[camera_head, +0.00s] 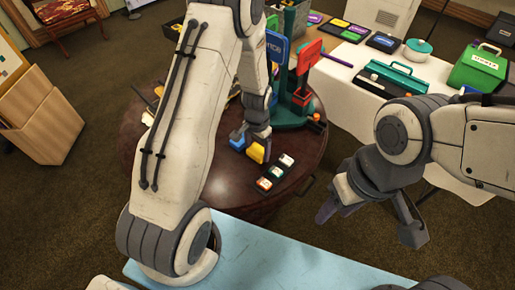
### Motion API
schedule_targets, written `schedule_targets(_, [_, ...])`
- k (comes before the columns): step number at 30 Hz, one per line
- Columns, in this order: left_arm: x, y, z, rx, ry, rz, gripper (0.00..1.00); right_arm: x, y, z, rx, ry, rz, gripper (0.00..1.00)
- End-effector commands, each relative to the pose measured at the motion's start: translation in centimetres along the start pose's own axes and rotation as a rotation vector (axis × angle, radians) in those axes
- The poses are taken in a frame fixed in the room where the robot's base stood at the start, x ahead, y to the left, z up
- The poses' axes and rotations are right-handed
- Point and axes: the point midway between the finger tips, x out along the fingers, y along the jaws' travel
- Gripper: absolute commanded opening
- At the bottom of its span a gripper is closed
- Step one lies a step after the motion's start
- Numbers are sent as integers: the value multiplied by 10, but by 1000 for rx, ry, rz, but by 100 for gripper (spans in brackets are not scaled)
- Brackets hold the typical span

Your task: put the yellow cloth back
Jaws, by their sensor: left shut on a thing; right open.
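The yellow cloth (255,152) is a small yellow piece low over the round dark wooden table (225,185). My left gripper (252,146) reaches down there and is shut on it, with the arm hiding part of the table. I cannot tell whether the cloth touches the tabletop. A small blue piece (238,144) is just left of the yellow cloth. My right gripper (371,222) is open and empty, well to the right and nearer to me, its fingers wide apart.
A teal stand (293,111) with blue and red paddles rises behind. A white-covered table (345,73) holds a teal toolbox (398,79) and a green box (477,68). A light blue surface (290,262) lies in front.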

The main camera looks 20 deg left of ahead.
Motion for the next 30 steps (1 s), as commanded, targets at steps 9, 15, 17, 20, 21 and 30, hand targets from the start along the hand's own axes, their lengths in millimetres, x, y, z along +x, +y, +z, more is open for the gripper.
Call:
schedule_targets(9, [4,0,0,0,1,0,14,3,0,0,0,0,0,50])
schedule_targets(15, [2,0,0,0,1,0,100,2,0,0,0,0,0,50])
schedule_targets(17, [2,0,0,0,1,0,100,2,0,0,0,0,0,50])
schedule_targets(20, [-2,0,0,0,1,-1,100,-1,0,0,0,0,0,50])
schedule_targets(21, [-4,0,-1,0,2,-1,100,-1,0,0,0,0,0,50])
schedule_targets(30, [-62,-1,-2,0,7,-3,100,-1,0,0,0,0,0,50])
